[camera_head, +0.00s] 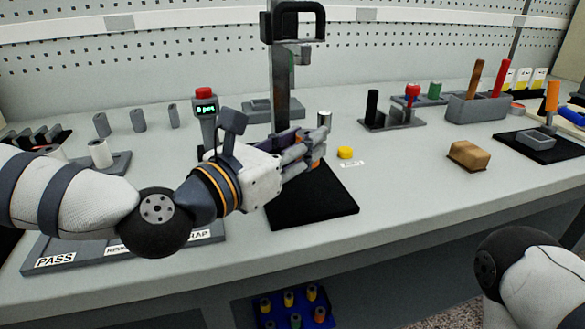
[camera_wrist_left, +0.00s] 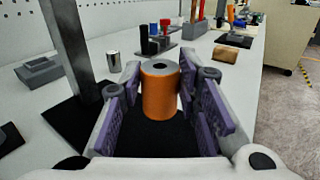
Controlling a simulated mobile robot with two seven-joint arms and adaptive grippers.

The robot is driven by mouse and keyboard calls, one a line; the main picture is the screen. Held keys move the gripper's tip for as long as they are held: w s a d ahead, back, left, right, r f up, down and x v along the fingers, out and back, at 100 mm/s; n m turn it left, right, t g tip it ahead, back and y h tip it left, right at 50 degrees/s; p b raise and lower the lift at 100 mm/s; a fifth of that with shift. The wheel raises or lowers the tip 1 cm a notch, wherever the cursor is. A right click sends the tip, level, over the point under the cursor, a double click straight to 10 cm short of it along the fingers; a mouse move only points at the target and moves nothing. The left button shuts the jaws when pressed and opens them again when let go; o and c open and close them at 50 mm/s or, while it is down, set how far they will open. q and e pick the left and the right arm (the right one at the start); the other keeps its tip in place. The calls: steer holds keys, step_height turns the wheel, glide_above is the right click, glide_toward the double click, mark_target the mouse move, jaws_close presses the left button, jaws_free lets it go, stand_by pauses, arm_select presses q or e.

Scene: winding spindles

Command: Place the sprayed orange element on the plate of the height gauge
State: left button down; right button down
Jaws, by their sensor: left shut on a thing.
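My left gripper (camera_head: 312,150) is shut on the orange element (camera_wrist_left: 160,92), an upright cylinder with a grey top and a dark centre hole. In the head view the fingers mostly hide this element (camera_head: 316,164). In the left wrist view it stands between the purple finger pads, above or on a black surface; contact below is hidden. A tall dark metal column (camera_head: 282,85) with a black loop-shaped head, apparently the height gauge, rises just behind the gripper. Its foot is hidden in the head view. My right gripper is out of view.
A display post with a red top (camera_head: 204,92) is left of the column. A metal cylinder (camera_head: 324,118) and yellow cap (camera_head: 345,152) stand right of it. A brown block (camera_head: 468,155) lies farther right.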

arm_select(q)
steer(key=f, duration=0.2)
steer(key=w+a+f, duration=0.1)
steer(key=f, duration=0.1)
steer(key=shift+b, duration=0.3)
steer(key=shift+f, duration=0.3)
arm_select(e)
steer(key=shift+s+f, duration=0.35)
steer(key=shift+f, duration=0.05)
arm_select(q)
steer(key=shift+f, duration=0.2)
steer(key=c, duration=1.2)
jaws_free()
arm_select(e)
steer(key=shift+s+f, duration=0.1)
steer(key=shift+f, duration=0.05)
